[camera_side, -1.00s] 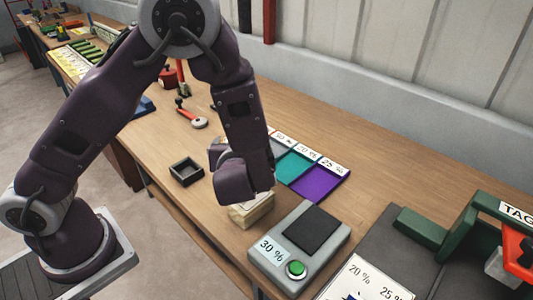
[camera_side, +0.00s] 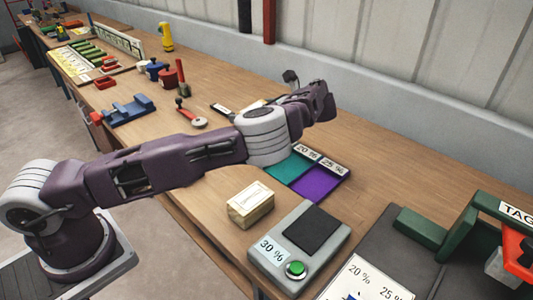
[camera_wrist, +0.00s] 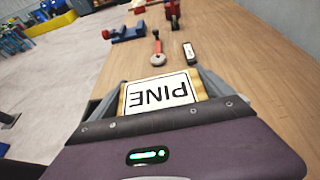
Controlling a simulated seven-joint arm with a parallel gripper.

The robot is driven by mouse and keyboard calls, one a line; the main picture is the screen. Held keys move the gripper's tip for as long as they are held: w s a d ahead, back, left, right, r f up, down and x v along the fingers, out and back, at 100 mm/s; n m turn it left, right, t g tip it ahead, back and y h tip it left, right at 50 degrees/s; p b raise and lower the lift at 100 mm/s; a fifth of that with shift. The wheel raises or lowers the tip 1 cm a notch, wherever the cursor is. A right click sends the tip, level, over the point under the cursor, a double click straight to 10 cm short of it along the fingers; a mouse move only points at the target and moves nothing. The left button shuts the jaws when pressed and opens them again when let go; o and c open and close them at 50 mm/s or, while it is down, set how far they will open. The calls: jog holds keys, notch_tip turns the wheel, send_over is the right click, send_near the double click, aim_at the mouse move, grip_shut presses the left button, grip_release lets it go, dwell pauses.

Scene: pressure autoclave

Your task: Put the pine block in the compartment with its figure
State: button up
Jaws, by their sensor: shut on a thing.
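The pine block (camera_wrist: 158,93) has pale wooden sides and a white label reading PINE, upside down in the wrist view. My gripper (camera_wrist: 158,88) is shut on it, with a finger on each side. In the side view my arm hides most of the gripper. A teal compartment marked 20 % (camera_side: 287,168) and a purple one marked 25 % (camera_side: 321,184) lie beyond my arm. Any compartments further left are hidden behind the arm. A grey device (camera_side: 284,271) displays 30 %; its dark plate (camera_side: 312,229) is bare.
Another wooden block (camera_side: 250,204) with a pale label stands left of the device. A red-handled tool (camera_side: 190,115) and a blue rack (camera_side: 130,109) lie further along the bench. Bench behind the compartments is clear.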

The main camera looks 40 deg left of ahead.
jog(key=shift+w+d+f+m+t, duration=0.25)
jog(key=shift+w+f, duration=0.1)
jog(key=shift+w, duration=0.2)
jog(key=shift+w+d+f+m+t, duration=0.15)
jog(key=shift+w+d+f+t, duration=0.15)
jog(key=shift+w, duration=0.25)
notch_tip(320, 180, down, 9)
jog(key=shift+r, duration=0.15)
jog(key=o, duration=1.5)
jog(key=shift+c, duration=0.2)
jog(key=shift+d, duration=0.15)
jog(key=v, duration=1.1)
jog(key=shift+d+r, duration=0.25)
